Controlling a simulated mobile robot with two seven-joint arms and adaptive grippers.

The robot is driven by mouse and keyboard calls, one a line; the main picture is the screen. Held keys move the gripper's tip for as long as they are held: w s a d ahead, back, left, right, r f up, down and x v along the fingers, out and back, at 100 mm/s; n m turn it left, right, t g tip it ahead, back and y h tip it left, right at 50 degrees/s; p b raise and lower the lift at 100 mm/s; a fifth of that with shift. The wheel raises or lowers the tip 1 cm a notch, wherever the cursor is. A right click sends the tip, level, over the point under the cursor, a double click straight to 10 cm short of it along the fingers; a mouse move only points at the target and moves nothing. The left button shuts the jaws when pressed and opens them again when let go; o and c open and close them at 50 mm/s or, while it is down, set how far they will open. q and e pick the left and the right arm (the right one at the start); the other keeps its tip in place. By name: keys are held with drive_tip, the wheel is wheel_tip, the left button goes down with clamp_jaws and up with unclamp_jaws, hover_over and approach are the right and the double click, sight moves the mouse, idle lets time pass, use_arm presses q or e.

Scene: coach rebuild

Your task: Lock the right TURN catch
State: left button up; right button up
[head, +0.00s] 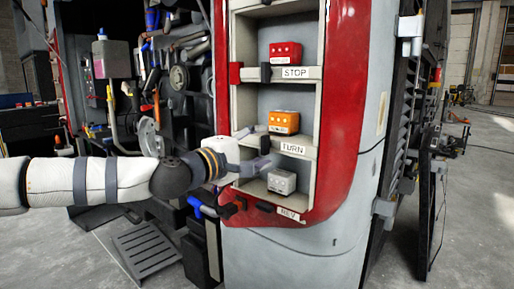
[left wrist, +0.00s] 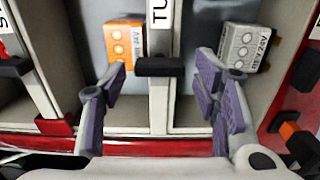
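The TURN shelf strip, with its white TURN label (head: 293,148), runs below an orange box (head: 284,122) in the red and grey housing. In the left wrist view a black catch (left wrist: 160,67) lies crosswise on this strip, beside the partly cut-off label (left wrist: 160,12). My left gripper (head: 256,149) is at the left end of the strip. Its purple-grey fingers (left wrist: 161,78) are open, one on each side of the catch in the picture; I see no contact. In the head view the gripper hides most of this catch. My right gripper is not in view.
A red box (head: 286,52) sits above the STOP label (head: 295,72), beside a black catch (head: 265,72) and a red block (head: 236,72). A grey box (head: 282,181) sits above the REV label (head: 288,213). The housing's side walls flank the shelves.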

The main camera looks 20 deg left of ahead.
use_arm(q)
drive_tip(key=v, duration=1.2)
drive_tip(key=s+d+f+m+g+p, duration=0.1)
drive_tip(key=s+d+f+m+g, duration=0.15)
drive_tip(key=s+d+f, duration=0.45)
drive_tip(key=s+d+f+m+g+p, duration=0.15)
drive_tip(key=f+g, duration=0.25)
drive_tip(key=f, duration=0.7)
drive_tip(key=s+d+f+m+g+p, duration=0.1)
drive_tip(key=s+d+f+m+g, duration=0.1)
drive_tip(key=s+d+f+g, duration=0.45)
drive_tip(key=s+a+f+m+g+y+p, duration=0.1)
drive_tip(key=s+a+f+m+p, duration=0.1)
drive_tip(key=s+f, duration=0.95)
drive_tip(key=s+a+m+g+y, duration=0.1)
drive_tip(key=s+a+m, duration=0.1)
drive_tip(key=s, duration=0.5)
drive_tip(key=s+a+m+g+y+p, duration=0.1)
drive_tip(key=s+a+m+g+y, duration=0.1)
drive_tip(key=s+a, duration=0.3)
drive_tip(key=s+a+f+m+g+y+p, duration=0.1)
drive_tip(key=s+a, duration=0.3)
drive_tip(key=s, duration=0.6)
drive_tip(key=shift+m+g+y, duration=0.4)
drive_tip(key=shift+g+y, duration=0.2)
drive_tip(key=shift+g, duration=0.1)
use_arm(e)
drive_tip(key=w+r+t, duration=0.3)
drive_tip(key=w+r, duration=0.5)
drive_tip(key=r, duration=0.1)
